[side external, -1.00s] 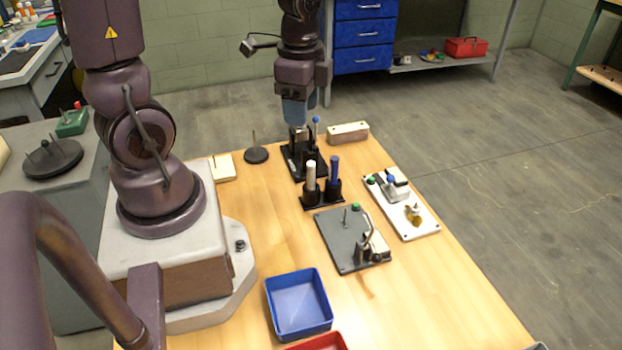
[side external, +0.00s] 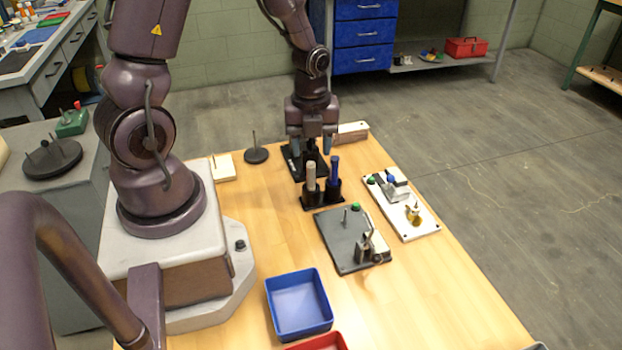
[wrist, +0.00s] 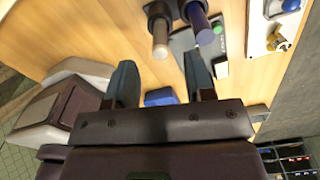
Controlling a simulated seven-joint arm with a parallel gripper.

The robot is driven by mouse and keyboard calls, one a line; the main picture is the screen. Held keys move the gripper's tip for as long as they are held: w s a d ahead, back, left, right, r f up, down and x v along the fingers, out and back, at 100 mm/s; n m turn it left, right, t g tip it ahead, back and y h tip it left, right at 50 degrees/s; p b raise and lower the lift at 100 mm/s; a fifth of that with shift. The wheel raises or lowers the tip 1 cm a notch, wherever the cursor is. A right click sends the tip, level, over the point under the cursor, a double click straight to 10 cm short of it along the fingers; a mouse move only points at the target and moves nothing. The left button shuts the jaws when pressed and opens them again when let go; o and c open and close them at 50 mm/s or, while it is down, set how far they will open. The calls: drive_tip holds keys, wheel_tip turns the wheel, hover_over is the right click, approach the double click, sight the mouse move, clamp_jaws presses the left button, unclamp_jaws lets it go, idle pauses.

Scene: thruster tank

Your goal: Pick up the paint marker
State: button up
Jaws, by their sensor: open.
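Two upright cylinders stand in a black two-cup holder (side external: 322,201): a pale tan one (side external: 311,176) and a blue one (side external: 334,170). I cannot tell which is the paint marker. In the wrist view the pale cylinder (wrist: 160,38) and the blue cylinder (wrist: 200,24) show beyond the fingertips, at the top. My gripper (side external: 311,144) is open, fingers pointing down, behind the holder and over a black stand (side external: 292,161). In the wrist view my gripper (wrist: 158,65) has its two fingers wide apart with nothing held between them.
A grey fixture plate (side external: 338,237) and a white fixture plate (side external: 397,196) lie right of the holder. A blue bin (side external: 299,304) and a red bin (side external: 322,342) are nearer the camera. A pale block (side external: 352,131) sits behind. Bare wood lies left of the holder.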

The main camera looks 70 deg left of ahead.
sight(311, 163)
drive_tip(key=shift+s+d+f, duration=0.1)
drive_tip(key=shift+d+f, duration=0.05)
drive_tip(key=shift+f, duration=3.05)
clamp_jaws()
